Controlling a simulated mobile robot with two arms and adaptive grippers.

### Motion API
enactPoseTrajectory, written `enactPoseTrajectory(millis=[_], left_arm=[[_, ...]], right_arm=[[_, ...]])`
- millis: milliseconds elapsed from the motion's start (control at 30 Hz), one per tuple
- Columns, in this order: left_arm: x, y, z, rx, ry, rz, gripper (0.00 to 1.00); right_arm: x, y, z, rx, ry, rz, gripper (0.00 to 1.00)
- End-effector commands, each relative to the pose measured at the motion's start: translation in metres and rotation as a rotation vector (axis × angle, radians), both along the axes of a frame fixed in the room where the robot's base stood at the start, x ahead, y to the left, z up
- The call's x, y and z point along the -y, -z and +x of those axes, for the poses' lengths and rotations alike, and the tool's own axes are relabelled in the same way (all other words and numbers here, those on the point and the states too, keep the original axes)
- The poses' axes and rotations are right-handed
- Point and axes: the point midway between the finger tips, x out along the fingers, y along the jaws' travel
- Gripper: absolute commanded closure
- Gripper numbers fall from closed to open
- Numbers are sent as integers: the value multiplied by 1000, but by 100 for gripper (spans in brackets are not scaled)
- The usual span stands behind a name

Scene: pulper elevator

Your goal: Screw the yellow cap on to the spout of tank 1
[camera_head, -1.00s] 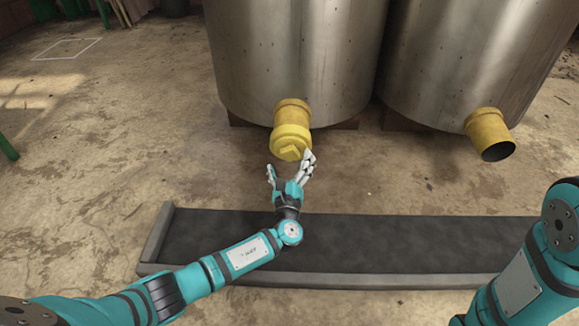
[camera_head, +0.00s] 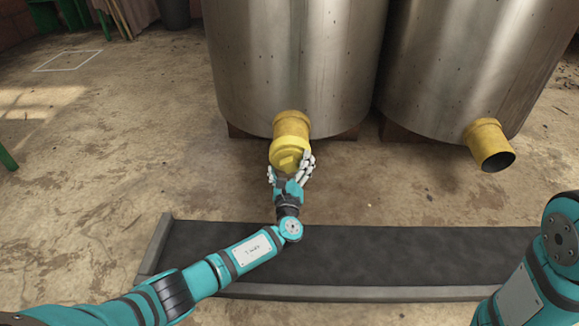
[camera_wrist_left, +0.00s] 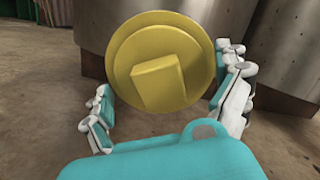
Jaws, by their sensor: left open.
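The yellow cap (camera_head: 288,156) sits on the end of the yellow spout (camera_head: 291,123) of the left steel tank (camera_head: 293,50). In the left wrist view the cap (camera_wrist_left: 125,50) faces me, round with a raised, tilted grip block at its middle. My left gripper (camera_head: 291,169) is open, its white fingers around the lower sides of the cap. In the left wrist view one finger is at the cap's left and others at its right; I cannot tell whether they touch it. My right gripper is out of view. How far the cap is threaded is hidden.
A second steel tank (camera_head: 465,60) with an open, uncapped yellow spout (camera_head: 490,146) stands to the right. A low dark trough with a grey rim (camera_head: 330,292) lies on the floor below my left arm.

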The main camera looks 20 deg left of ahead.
Motion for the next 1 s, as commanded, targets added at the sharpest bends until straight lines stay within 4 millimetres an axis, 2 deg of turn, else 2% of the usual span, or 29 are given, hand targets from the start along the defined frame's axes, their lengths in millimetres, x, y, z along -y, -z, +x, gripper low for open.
enactPoseTrajectory(millis=[67,467,667,1000], left_arm=[[0,0,0,0,0,0,0],[0,0,0,0,0,0,52],[0,-2,0,-15,-8,51,53],[1,-3,0,-86,-43,299,53]], right_arm=[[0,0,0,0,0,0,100],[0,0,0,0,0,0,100],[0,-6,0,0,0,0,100],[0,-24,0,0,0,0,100]])
